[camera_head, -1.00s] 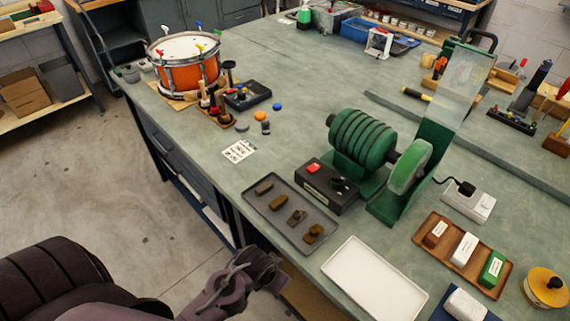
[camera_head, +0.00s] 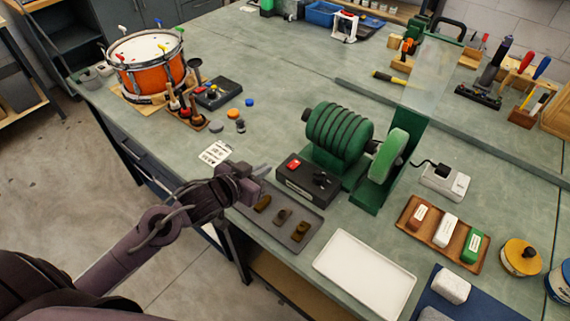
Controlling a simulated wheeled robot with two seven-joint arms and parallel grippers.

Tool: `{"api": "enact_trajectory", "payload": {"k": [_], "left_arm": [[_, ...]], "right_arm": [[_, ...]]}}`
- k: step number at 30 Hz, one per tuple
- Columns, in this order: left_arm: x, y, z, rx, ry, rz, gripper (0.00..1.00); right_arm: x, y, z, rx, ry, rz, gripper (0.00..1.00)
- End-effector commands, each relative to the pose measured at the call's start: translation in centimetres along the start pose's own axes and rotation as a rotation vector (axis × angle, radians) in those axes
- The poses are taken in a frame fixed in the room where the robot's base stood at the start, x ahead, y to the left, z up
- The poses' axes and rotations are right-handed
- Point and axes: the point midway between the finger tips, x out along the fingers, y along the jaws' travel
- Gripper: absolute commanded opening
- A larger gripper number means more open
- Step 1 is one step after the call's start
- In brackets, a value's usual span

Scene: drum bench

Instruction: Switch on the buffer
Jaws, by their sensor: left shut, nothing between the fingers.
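The green buffer (camera_head: 338,136) with its ribbed motor housing stands on the bench, a pale green wheel (camera_head: 390,155) at its right. A black switch box (camera_head: 307,180) sits in front of it, with a red button (camera_head: 294,164) on its top left and a dark control at its right. My left gripper (camera_head: 264,170) is shut and empty, just left of the switch box and over the back left of the dark tray. Its fingertips point towards the box and look apart from it. My right gripper is not in view.
A dark tray (camera_head: 296,246) holds several brown pieces in front of the box. A white tray (camera_head: 364,275) and a wooden tray of bars (camera_head: 401,221) lie to the right. An orange drum (camera_head: 150,74) stands at the far left.

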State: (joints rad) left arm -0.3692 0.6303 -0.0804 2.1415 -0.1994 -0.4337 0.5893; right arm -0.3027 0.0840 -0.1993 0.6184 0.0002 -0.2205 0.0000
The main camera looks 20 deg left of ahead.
Motion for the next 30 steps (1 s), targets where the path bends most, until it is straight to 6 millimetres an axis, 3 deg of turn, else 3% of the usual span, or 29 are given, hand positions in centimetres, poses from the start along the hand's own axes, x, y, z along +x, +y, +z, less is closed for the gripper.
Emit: {"api": "enact_trajectory", "payload": {"k": [17, 23, 30], "left_arm": [[0.5, -0.1, -0.8, -0.002, 0.037, 0.033, 0.00], [3.0, 0.1, -1.2, -0.002, 0.039, 0.033, 0.00], [8.0, 0.2, -1.5, -0.002, 0.038, 0.033, 0.00]], "right_arm": [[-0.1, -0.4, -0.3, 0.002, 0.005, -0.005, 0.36], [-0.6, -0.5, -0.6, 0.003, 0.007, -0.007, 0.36], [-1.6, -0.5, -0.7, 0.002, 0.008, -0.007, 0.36]]}}
